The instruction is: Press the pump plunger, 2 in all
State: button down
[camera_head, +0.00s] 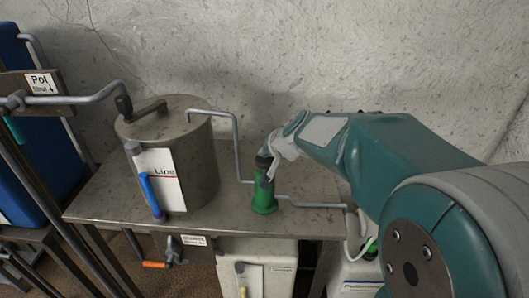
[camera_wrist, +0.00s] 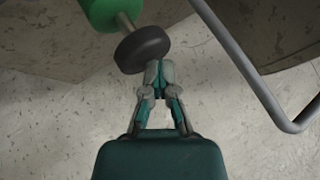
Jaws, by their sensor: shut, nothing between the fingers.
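The pump is a green cylinder (camera_head: 264,195) standing on the metal table in the head view, with a dark plunger knob (camera_head: 262,162) on top. The wrist view shows the black plunger knob (camera_wrist: 142,50), a short pale rod and part of the green body (camera_wrist: 98,10). The rod is visible between knob and body, so the plunger is not fully down. My gripper (camera_wrist: 159,66) is shut and empty, its fingertips at the knob's edge. I cannot tell whether they touch it. In the head view my gripper (camera_head: 270,152) is over the pump top and partly hides it.
A large metal pot (camera_head: 200,160) with a labelled front and blue tube stands left of the pump. A bent grey pipe (camera_head: 237,145) runs from the pot toward the pump. The metal table (camera_head: 110,200) has white containers (camera_head: 255,262) below. A rough wall is behind.

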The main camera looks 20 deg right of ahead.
jog(key=shift+r, duration=1.6)
jog(key=shift+r, duration=2.5)
notch_tip(320, 180, up, 4)
jog(key=shift+f, duration=0.2)
jog(key=shift+f, duration=0.1)
jog(key=shift+f, duration=4.3)
jog(key=shift+f, duration=0.15)
